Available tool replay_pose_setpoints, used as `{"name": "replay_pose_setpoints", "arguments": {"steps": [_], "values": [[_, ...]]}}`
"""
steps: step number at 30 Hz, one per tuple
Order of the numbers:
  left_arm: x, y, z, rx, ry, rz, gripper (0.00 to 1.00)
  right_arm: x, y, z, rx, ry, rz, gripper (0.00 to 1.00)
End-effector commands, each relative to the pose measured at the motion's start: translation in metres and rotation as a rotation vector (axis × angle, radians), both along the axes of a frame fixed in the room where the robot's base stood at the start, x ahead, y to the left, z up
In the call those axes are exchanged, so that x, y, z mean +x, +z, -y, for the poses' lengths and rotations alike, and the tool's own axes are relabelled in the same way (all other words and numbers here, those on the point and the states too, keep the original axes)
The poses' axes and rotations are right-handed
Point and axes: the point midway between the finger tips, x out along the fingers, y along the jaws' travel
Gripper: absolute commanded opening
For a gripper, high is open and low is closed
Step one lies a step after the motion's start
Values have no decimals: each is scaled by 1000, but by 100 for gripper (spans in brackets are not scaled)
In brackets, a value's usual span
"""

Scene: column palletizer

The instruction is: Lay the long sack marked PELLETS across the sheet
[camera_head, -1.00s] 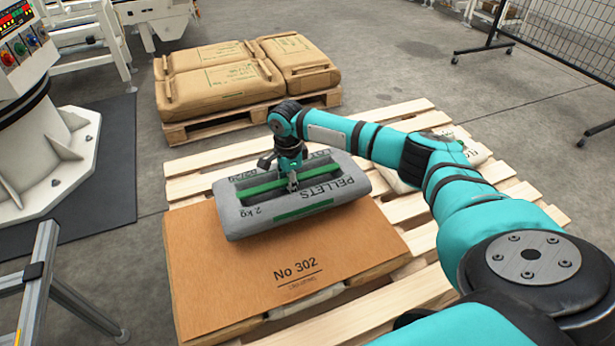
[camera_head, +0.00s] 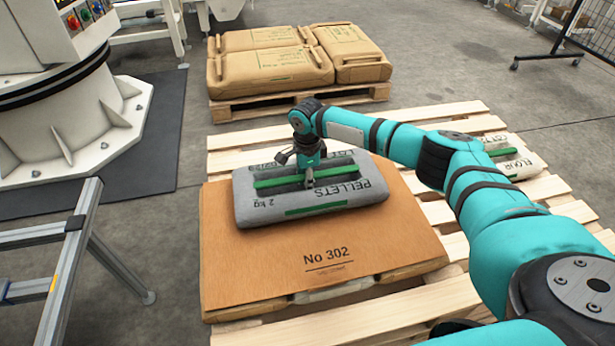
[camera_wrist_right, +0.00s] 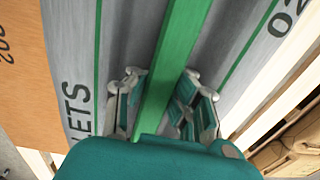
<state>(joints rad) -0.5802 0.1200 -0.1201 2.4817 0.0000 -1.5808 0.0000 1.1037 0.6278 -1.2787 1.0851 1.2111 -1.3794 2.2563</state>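The long grey sack marked PELLETS (camera_head: 345,212) lies flat across the back part of the brown sheet marked No 302 (camera_head: 270,270). It looks to be on or very close to the sheet; I cannot see its underside. A green strap (camera_head: 275,182) runs along its top. My right gripper (camera_head: 309,184) is above the sack's middle, pointing down, with its fingers shut on the strap. In the right wrist view the fingers (camera_wrist_right: 160,103) press close on both sides of the green strap (camera_wrist_right: 178,50). My left gripper is not in view.
The sheet covers sacks on a wooden pallet (camera_head: 450,110). Brown sacks (camera_head: 265,75) sit on another pallet behind. A metal frame (camera_head: 75,245) stands left, a machine base (camera_head: 60,110) behind it.

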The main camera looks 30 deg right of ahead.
Motion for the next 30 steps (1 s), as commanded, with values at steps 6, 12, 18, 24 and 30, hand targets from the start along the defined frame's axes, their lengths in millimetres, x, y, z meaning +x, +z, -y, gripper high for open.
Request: {"name": "replay_pose_setpoints", "arguments": {"steps": [6, 12, 18, 24, 30], "values": [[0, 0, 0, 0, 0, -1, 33, -1, -1, -1, 1, 1, -3, 8], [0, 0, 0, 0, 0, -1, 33, -1, -1, 0, 0, 1, -2, 34], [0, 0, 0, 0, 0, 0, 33, 0, 0, 0, 0, 1, 0, 37], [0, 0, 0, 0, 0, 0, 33, 0, 0, 0, 0, 0, 2, 37], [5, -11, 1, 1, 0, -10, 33, 1, 19, 0, 2, -1, 5, 37]]}}
